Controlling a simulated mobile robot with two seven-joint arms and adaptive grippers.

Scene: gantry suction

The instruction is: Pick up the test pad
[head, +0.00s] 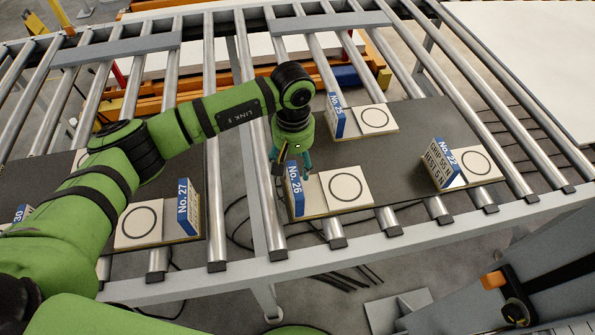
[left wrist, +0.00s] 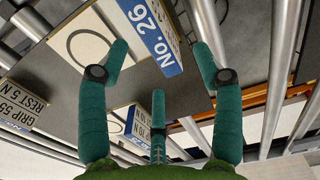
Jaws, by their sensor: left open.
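Several white square pads with black circles, each with an upright blue-and-white numbered block, lie on dark boards. Pad No. 26 (head: 345,189) has its block (head: 294,188) at its left side. My left gripper (head: 291,168) is open and empty at the top of this block. In the left wrist view the gripper (left wrist: 162,52) has block No. 26 (left wrist: 150,35) between its spread fingers, with pad No. 26 (left wrist: 82,45) to the left. Contact cannot be told. The fingers partly hide the block's top in the head view. My right gripper is not in view.
Other pads are No. 25 (head: 374,119) behind, No. 22 (head: 475,164) at right and No. 27 (head: 143,223) at left. The dark board (head: 415,130) rests on a metal roller conveyor (head: 211,253). A white panel (head: 540,50) stands at upper right.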

